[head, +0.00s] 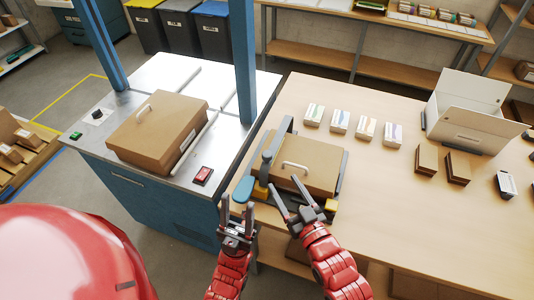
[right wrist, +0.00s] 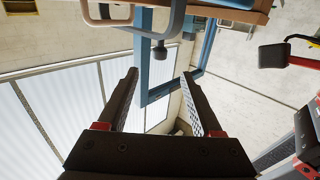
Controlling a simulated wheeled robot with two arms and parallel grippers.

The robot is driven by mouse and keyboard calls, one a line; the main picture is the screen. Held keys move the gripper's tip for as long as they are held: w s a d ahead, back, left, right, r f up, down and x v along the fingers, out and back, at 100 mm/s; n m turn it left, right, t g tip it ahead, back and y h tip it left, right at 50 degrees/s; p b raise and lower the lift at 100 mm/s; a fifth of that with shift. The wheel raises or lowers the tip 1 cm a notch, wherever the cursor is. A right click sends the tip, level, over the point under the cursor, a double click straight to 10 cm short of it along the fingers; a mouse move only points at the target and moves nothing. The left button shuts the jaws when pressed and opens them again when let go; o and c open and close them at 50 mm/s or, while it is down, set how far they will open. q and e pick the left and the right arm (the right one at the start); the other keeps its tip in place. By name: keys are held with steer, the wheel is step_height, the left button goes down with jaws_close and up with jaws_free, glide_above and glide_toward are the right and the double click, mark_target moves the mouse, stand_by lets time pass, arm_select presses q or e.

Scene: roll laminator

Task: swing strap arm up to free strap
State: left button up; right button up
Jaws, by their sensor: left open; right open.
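On the wooden table, a brown case (head: 310,168) with a white handle (head: 294,167) sits in a low dark fixture. A blue-grey arm (head: 273,150) runs along the case's left side, with a yellow block (head: 260,189) and a blue rounded end (head: 244,187) near its front. I cannot make out a separate strap. My left gripper (head: 237,215) is open, just in front of the blue end. My right gripper (head: 291,202) is open and empty at the case's front edge; its fingers also show in the right wrist view (right wrist: 162,100), with blue bars beyond them.
At left, a blue cabinet with a metal top (head: 150,75) carries another brown case (head: 157,130), a red switch (head: 203,175) and blue posts (head: 243,60). Several small cartons (head: 340,121), brown blocks (head: 427,160) and a white bin (head: 466,110) stand at right.

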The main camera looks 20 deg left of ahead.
mark_target(269, 160)
steer(key=p+x, duration=0.4)
steer(key=x, duration=0.7)
steer(key=shift+w+a, duration=0.25)
jaws_close()
stand_by(1.0)
